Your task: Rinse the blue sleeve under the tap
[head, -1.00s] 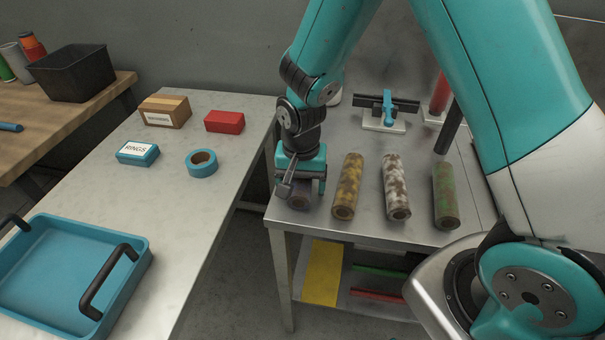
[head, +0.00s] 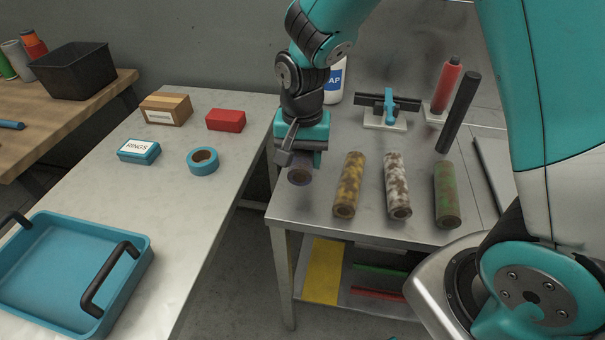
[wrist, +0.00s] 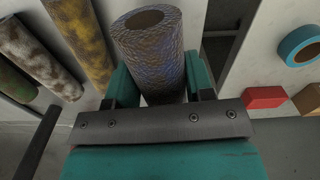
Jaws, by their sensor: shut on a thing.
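My gripper (head: 301,158) is shut on a hollow sleeve (wrist: 153,58) caked in brown dirt, with blue showing through. It sits between the two teal fingers in the wrist view. In the head view its open end (head: 299,177) shows below my gripper, over the left front part of the metal table; most of it is hidden by my gripper. Three other dirty sleeves lie side by side to its right: yellow (head: 349,183), white (head: 398,184) and green (head: 446,194). I cannot make out a tap in these views.
A blue-handled fixture (head: 388,107), a red cylinder (head: 447,84), a dark slanted rod (head: 459,112) and a white bottle (head: 335,85) stand behind. On the left table are a blue tray (head: 141,262), tape roll (head: 202,162) and boxes. A gap separates the tables.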

